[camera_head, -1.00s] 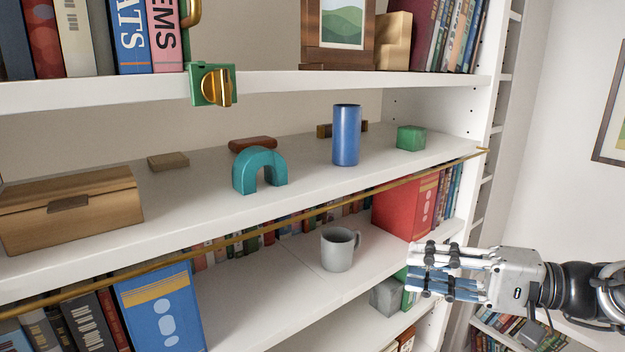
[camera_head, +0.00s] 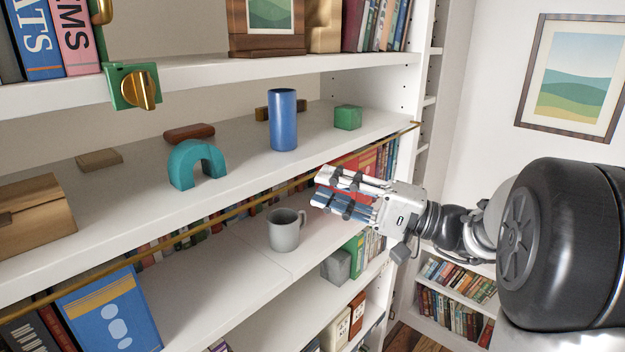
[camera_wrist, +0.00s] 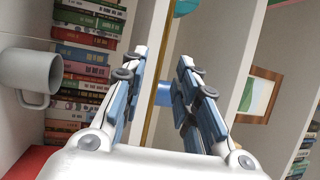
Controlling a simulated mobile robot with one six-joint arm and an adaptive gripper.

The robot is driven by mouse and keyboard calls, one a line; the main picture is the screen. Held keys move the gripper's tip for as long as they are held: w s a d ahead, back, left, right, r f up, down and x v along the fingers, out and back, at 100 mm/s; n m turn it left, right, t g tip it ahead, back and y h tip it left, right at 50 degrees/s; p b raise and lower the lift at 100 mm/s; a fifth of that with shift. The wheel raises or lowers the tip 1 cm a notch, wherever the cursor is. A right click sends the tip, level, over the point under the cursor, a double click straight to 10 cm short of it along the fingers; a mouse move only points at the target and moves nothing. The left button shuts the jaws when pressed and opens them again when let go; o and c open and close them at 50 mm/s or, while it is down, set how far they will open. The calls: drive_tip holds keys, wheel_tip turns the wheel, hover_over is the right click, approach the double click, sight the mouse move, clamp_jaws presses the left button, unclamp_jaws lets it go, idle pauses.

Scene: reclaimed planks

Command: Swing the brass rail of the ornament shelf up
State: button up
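The brass rail (camera_head: 372,147) is a thin gold bar running along the front of the ornament shelf (camera_head: 240,180), slightly below its edge. It slopes from the lower left to a gold end piece at the shelf's right end. My gripper (camera_head: 317,185) is open and empty, pointing left in front of the rail's right part. In the wrist view the rail (camera_wrist: 149,115) passes upright between the two spread fingers (camera_wrist: 163,58). I cannot tell how far beyond the fingertips it lies.
A blue cylinder (camera_head: 283,120), teal arch (camera_head: 196,163), green cube (camera_head: 348,117) and wooden box (camera_head: 32,214) stand on the shelf. A grey mug (camera_head: 284,232) stands below. A green plate with a gold knob (camera_head: 137,88) sits on the upper shelf's edge.

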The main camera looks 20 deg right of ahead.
sight(306, 180)
drive_tip(key=shift+x, duration=1.9)
drive_tip(key=shift+c, duration=0.4)
clamp_jaws()
